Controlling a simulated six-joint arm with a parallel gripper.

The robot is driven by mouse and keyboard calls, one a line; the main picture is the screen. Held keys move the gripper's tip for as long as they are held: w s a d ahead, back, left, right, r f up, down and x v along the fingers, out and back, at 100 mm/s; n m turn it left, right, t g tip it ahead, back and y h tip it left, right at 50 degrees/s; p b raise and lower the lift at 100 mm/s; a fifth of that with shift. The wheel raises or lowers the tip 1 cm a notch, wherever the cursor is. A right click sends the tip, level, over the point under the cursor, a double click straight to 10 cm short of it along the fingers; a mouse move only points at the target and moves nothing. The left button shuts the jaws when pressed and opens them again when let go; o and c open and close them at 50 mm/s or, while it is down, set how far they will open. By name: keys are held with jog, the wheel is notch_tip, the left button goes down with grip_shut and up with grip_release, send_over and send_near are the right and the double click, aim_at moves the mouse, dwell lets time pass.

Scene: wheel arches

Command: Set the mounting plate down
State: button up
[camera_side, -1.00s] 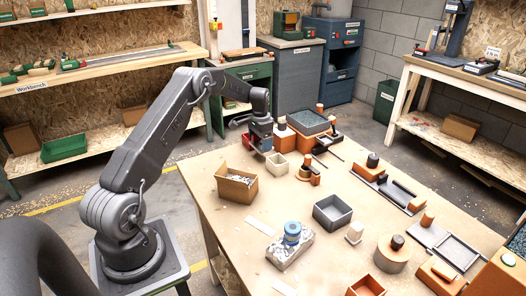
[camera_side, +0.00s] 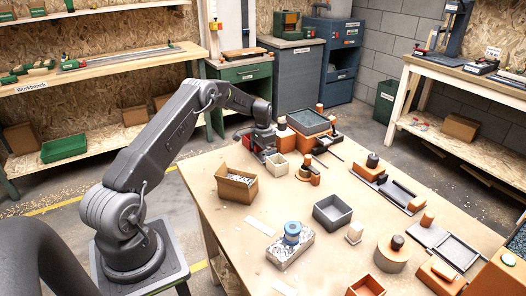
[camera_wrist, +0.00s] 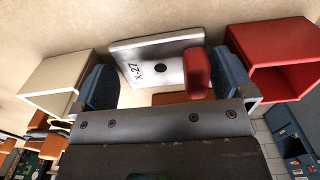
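In the wrist view, a silver plate (camera_wrist: 138,75) marked X-27, with a dark round spot, lies between and just beyond my fingers. I take it to be the mounting plate. A red rounded piece (camera_wrist: 196,72) covers part of its right side. My gripper (camera_wrist: 160,82) has its blue finger pads wide apart, one on each side of the plate. Whether the pads touch the plate's edges is unclear. In the side view, my gripper (camera_side: 263,150) is low at the table's far left corner, and the plate cannot be made out there.
A cream open box (camera_wrist: 58,82) stands left of my fingers and a red open box (camera_wrist: 277,62) close on the right.

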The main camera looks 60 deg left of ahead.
aim_at(263, 155)
notch_tip(263, 155, up, 12)
jog(key=s+d+r+t, duration=0.1)
jog(key=s+d+r, duration=0.2)
jog(key=d+r, duration=0.65)
jog(key=s+d+r+t, duration=0.1)
jog(key=s+d+r, duration=0.3)
jog(key=d+r, duration=0.5)
jog(key=s+d+t, duration=0.1)
jog(key=s+d, duration=0.7)
jog(key=s, duration=0.3)
jog(key=s+d+f+t, duration=0.1)
jog(key=s+d+t, duration=0.1)
jog(key=s+d, duration=0.7)
jog(key=s, duration=0.3)
jog(key=shift+f+t, duration=0.25)
jog(key=shift+t, duration=0.05)
